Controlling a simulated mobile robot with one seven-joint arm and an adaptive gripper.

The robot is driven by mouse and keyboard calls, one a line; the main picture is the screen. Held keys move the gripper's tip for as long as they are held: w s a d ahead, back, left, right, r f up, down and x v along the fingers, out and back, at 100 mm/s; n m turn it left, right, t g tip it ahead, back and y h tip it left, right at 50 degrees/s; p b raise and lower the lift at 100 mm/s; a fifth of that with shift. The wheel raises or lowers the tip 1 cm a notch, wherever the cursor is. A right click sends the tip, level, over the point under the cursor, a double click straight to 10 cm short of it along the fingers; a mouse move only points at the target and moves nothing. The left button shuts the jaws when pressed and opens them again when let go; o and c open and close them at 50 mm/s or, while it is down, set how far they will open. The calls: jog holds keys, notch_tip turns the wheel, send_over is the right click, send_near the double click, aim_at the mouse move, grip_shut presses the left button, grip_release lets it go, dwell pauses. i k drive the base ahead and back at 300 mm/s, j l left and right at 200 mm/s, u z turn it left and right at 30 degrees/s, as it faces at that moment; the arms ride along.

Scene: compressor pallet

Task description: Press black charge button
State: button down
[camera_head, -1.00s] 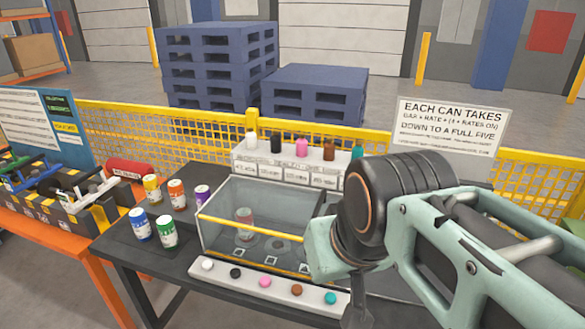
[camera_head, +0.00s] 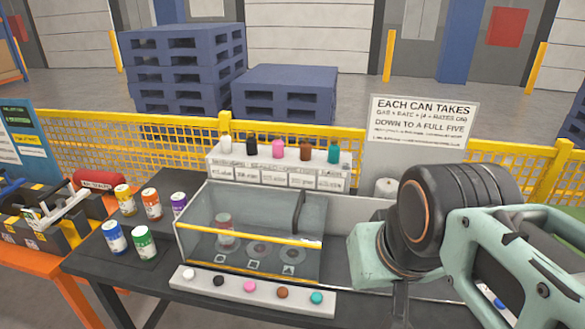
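The black charge button (camera_head: 218,281) is a small dark dome on the light button strip (camera_head: 200,287) along the front of the table. It sits between a white button (camera_head: 188,274) and a pink button (camera_head: 250,287). A brown button (camera_head: 282,293) and a teal button (camera_head: 316,298) are further right. A clear case (camera_head: 250,225) with a yellow front rail stands behind the strip, with one can (camera_head: 225,230) inside at the left. My arm fills the right side, right of the case and the buttons. My gripper's fingertips do not show clearly, so its opening is hidden.
Several coloured cans (camera_head: 143,242) stand left of the case on the dark table (camera_head: 120,275). Small bottles (camera_head: 278,147) stand on a labelled shelf behind the case. A sign (camera_head: 420,125) stands at the back right. A yellow mesh fence (camera_head: 90,150) runs behind.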

aim_at(218, 280)
jog(key=u, duration=0.9)
jog(key=i+j+z, duration=0.2)
jog(key=j, duration=0.15)
jog(key=j+z, duration=0.2)
jog(key=j, duration=0.15)
jog(key=i+j, duration=0.1)
jog(key=j, duration=0.25)
jog(key=i+j, duration=0.15)
jog(key=j, duration=0.2)
jog(key=i+j, duration=0.1)
jog(key=j, duration=0.2)
jog(key=i+j, duration=0.1)
jog(key=j, duration=0.25)
